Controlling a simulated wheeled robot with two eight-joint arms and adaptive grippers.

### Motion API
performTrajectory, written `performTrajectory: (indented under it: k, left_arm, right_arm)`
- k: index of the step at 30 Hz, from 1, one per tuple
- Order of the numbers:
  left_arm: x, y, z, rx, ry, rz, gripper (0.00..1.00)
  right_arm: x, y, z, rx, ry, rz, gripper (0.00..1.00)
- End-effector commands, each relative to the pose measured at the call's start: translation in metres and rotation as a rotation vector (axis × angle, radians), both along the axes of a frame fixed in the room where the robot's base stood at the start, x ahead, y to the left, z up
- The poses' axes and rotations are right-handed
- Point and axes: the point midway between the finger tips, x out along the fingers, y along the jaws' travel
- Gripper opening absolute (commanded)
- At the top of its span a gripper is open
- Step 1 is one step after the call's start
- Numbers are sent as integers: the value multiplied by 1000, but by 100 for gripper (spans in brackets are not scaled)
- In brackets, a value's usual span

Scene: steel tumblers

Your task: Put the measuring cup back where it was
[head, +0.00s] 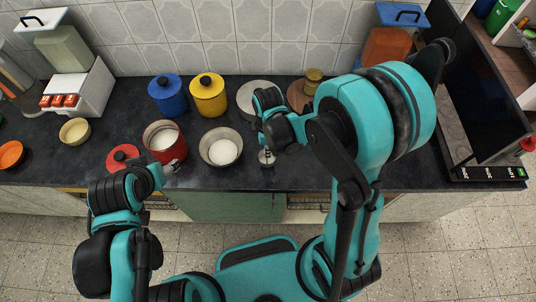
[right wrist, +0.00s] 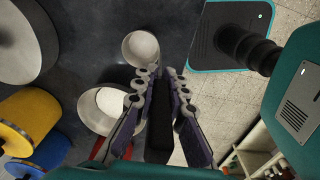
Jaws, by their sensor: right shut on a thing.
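The measuring cup (head: 266,157) is a small steel cup near the front edge of the dark counter, right of the steel bowl (head: 221,147) with white contents. My right gripper (head: 267,138) is shut on its handle; the fingers hide most of the handle. In the right wrist view the round cup (right wrist: 141,47) shows beyond the shut fingertips (right wrist: 153,73), apart from the bowl (right wrist: 98,110). Whether the cup touches the counter, I cannot tell. My left gripper (head: 172,167) is by the open red canister (head: 163,153); its fingers are too small to read.
A blue canister (head: 166,105), a yellow canister (head: 208,106) and a steel pan (head: 253,92) stand behind. A red lid (head: 122,157) lies left of the red canister, near a cream bowl (head: 75,131). A dark screen-like panel (head: 483,85) stands at the right end.

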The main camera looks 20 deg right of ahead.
Motion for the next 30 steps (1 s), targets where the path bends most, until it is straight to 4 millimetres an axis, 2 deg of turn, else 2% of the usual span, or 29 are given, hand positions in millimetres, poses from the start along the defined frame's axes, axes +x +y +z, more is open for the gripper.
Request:
performTrajectory:
  k: [3,6,19,20,21,22,30]
  left_arm:
    - [0,0,-8,0,0,0,60]
    - [0,0,-10,0,0,0,60]
    - [0,0,-15,0,0,0,60]
    - [0,0,-13,0,0,0,60]
    - [0,0,-13,0,0,0,60]
    - [0,0,-13,0,0,0,60]
    - [0,0,-12,0,0,0,60]
  right_arm:
    - [0,0,-22,0,0,0,0]
    - [0,0,-31,0,0,0,0]
    - [-1,0,-36,0,0,0,0]
    - [-1,0,-35,0,0,0,19]
    - [0,0,-35,0,0,0,29]
    - [0,0,-34,0,0,0,33]
    - [-1,0,-34,0,0,0,33]
